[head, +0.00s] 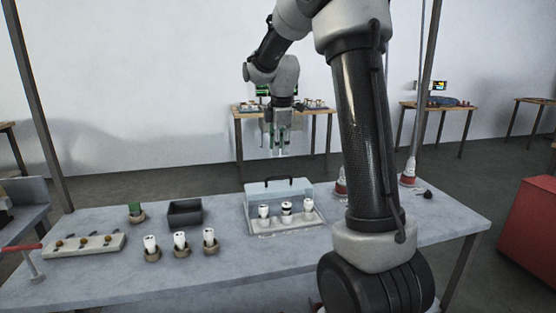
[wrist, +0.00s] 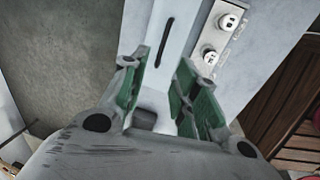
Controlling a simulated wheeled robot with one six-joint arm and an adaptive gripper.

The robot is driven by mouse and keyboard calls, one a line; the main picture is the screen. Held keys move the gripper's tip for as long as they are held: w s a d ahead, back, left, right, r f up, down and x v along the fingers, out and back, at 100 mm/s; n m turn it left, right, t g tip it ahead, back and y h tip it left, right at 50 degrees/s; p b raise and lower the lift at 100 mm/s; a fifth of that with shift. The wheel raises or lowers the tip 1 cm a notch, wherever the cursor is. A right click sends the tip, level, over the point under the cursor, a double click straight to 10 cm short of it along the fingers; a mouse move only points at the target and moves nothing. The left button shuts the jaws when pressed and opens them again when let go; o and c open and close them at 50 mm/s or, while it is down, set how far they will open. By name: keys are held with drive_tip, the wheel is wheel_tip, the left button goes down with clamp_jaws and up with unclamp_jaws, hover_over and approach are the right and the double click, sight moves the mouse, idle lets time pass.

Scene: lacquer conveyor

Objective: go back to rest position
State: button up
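My gripper (head: 278,148) hangs in the air above and behind the work table, fingers pointing down. In the wrist view its green-padded fingers (wrist: 160,66) are apart with nothing held between them. Below it, a pale case (head: 312,221) stands on the table with its lid (head: 279,192) raised at the back and a dark handle on top. Several white vials stand in the case's front row, one with a black band. The wrist view shows the lid (wrist: 183,22) and part of the vial row (wrist: 210,52) well below the fingers.
The grey table (head: 200,283) also bears three white vials in brown cups (head: 181,246), a black bin (head: 185,213), a green item in a cup (head: 134,209), a pale strip with brown knobs (head: 83,244) and a red-handled stand (head: 24,248). Posts rise beside the table. Air around my gripper looks clear.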

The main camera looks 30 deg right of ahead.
drive_tip(key=shift+s+r, duration=0.15)
drive_tip(key=shift+r, duration=0.65)
drive_tip(key=s+a+r+m+t, duration=0.1)
drive_tip(key=s+a+m, duration=0.2)
drive_tip(key=s+m, duration=0.4)
drive_tip(key=s+a+m+t, duration=0.1)
drive_tip(key=s+a+m, duration=0.3)
drive_tip(key=s, duration=2)
drive_tip(key=shift+s+a+r+m+y, duration=0.15)
drive_tip(key=shift+r+m+y, duration=0.2)
drive_tip(key=shift+m, duration=1.55)
